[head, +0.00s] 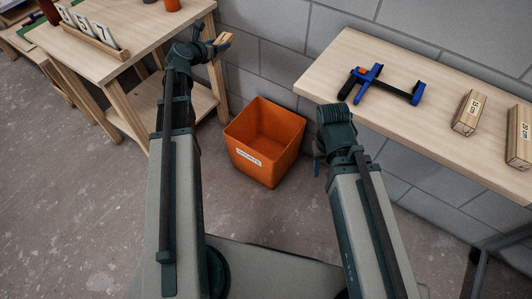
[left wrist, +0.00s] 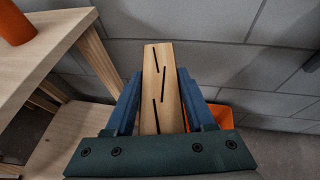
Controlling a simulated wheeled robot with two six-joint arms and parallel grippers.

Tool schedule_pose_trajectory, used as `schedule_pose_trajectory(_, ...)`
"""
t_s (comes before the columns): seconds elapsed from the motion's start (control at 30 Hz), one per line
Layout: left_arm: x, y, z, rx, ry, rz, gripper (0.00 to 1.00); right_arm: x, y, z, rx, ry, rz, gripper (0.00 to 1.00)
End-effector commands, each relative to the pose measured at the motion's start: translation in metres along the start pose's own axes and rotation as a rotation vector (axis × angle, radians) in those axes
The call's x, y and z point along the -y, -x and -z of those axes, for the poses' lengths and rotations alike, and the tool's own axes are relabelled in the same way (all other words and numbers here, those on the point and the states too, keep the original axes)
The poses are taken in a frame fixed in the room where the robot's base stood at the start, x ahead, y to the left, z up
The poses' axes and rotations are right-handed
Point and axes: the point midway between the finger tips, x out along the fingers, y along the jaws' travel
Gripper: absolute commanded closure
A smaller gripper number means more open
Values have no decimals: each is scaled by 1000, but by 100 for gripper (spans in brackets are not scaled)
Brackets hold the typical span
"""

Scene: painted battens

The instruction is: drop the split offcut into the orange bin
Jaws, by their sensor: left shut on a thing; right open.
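The split offcut (left wrist: 162,65) is a short pale wooden piece with several dark cracks along its face. My left gripper (left wrist: 158,100) is shut on it, with a blue finger on either side. In the head view the offcut (head: 224,38) shows small at the tip of my left gripper (head: 218,43), in front of the wall. The orange bin (head: 255,165) stands on the floor between my arms, lower and to the right of the offcut. Its rim also shows in the left wrist view (left wrist: 222,116). My right gripper (head: 318,167) is open, mostly hidden behind its wrist.
A wooden bench (head: 310,84) at the right holds a blue clamp (head: 368,84) and labelled wood blocks (head: 468,112). A table (head: 130,42) at the left holds a number rack (head: 92,40) and an orange cup (head: 172,5). A grey block wall stands behind.

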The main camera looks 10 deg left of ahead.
Motion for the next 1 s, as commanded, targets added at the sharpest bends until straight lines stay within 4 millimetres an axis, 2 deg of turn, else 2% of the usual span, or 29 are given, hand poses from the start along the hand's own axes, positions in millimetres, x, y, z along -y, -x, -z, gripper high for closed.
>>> schedule_pose_trajectory(0.03, 6, -17, 29, 0, -3, 6, 100, 3, -33, 2, 0, 0, 0, 50)
schedule_pose_trajectory(0.1, 15, -30, 47, -1, -6, 14, 100, 5, -55, 3, -1, 0, 0, 50)
schedule_pose_trajectory(0.8, 98, -153, 229, 2, -34, 81, 100, 26, -269, 16, -5, 0, -2, 50)
schedule_pose_trajectory(1.0, 118, -178, 266, 3, -41, 97, 100, 30, -313, 19, -6, 0, -3, 50)
